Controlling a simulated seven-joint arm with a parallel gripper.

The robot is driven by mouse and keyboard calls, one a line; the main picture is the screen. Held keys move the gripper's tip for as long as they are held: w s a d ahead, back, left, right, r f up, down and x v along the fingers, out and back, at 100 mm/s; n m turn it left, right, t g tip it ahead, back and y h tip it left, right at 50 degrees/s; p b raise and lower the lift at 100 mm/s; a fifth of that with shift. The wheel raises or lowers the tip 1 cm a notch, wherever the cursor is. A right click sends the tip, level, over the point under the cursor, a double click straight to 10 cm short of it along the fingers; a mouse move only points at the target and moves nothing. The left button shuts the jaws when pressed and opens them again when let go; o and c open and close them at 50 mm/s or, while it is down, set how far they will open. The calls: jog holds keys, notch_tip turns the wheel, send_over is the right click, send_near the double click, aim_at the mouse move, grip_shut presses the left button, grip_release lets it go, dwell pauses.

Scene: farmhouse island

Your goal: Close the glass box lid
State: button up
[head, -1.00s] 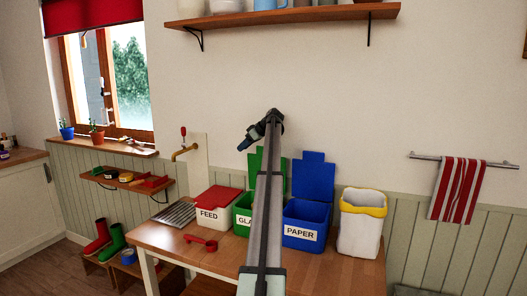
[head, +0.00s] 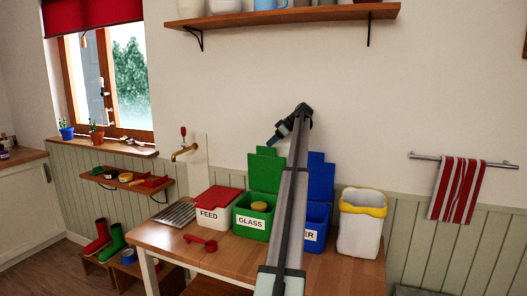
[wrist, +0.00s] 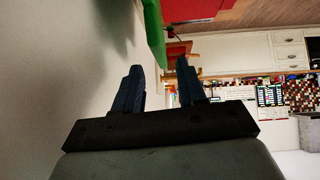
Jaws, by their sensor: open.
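The green box (head: 250,229) labelled GLASS stands on the wooden table in the head view. Its green lid (head: 265,170) stands upright at the back, open. A round yellowish-topped thing (head: 259,206) shows inside the box. My gripper (head: 274,142) is above the lid in the head view, pointing down and left. In the wrist view my gripper (wrist: 159,68) has its two fingers apart with nothing between them. A green panel edge (wrist: 154,35), which looks like the lid, shows beyond the fingertips, near the wall.
A white FEED box (head: 210,216) with a shut red lid stands left of the green box. The blue PAPER box (head: 314,236), lid upright, is partly hidden by my arm. A white bin (head: 360,225) stands at right. A red scoop (head: 202,243) lies in front.

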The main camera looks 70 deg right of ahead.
aim_at(263, 155)
jog(key=x, duration=0.7)
jog(key=shift+w+f, duration=0.15)
grip_shut()
dwell(0.5)
